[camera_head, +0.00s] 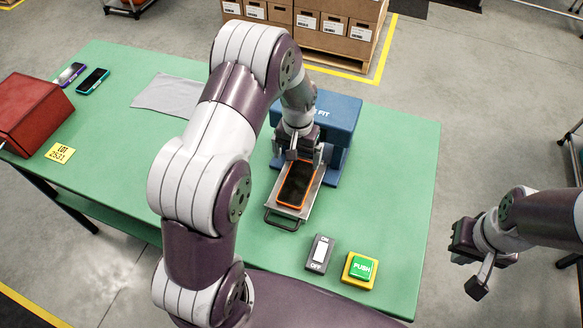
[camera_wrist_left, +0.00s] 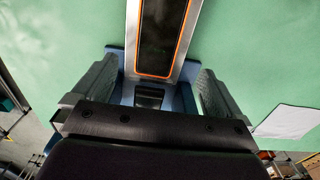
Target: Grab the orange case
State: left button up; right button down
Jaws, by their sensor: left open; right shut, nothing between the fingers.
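The orange case (camera_head: 296,184) is a flat, phone-shaped thing with an orange rim around a black face. It lies on a metal tray (camera_head: 277,207) with a dark handle, in front of a blue press (camera_head: 339,118). My left gripper (camera_head: 307,155) is open above the case's far end. In the left wrist view the case (camera_wrist_left: 163,40) lies ahead, between the lines of the two open fingers (camera_wrist_left: 155,88), with nothing gripped. Whether the fingers touch it, I cannot tell. My right gripper (camera_head: 474,270) is shut and empty, off the table's right side.
An ON/OFF switch (camera_head: 320,254) and a yellow box with a green PUSH button (camera_head: 360,269) stand near the front edge. A grey cloth (camera_head: 165,95), two phones (camera_head: 92,81) and a red box (camera_head: 30,112) are to the left. The green table's (camera_head: 400,180) right side is clear.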

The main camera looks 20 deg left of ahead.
pick_arm(q)
jog(key=p, duration=0.1)
send_over(298, 181)
jog(key=f, duration=0.5)
jog(key=shift+s+d+f, duration=0.1)
jog(key=shift+s+d, duration=0.05)
jog(key=shift+d, duration=0.2)
jog(key=f+p, duration=0.1)
jog(key=f, duration=0.1)
jog(key=a+f+p, duration=0.1)
jog(key=f, duration=0.2)
jog(key=shift+f, duration=0.1)
jog(key=shift+d+f, duration=0.15)
jog(key=shift+f, duration=0.3)
jog(key=c, duration=1.1)
jog(key=shift+o, duration=0.2)
pick_arm(e)
jog(key=r, duration=0.3)
jog(key=shift+d+r, duration=0.25)
jog(key=shift+d, duration=0.1)
pick_arm(q)
jog(key=shift+r, duration=0.1)
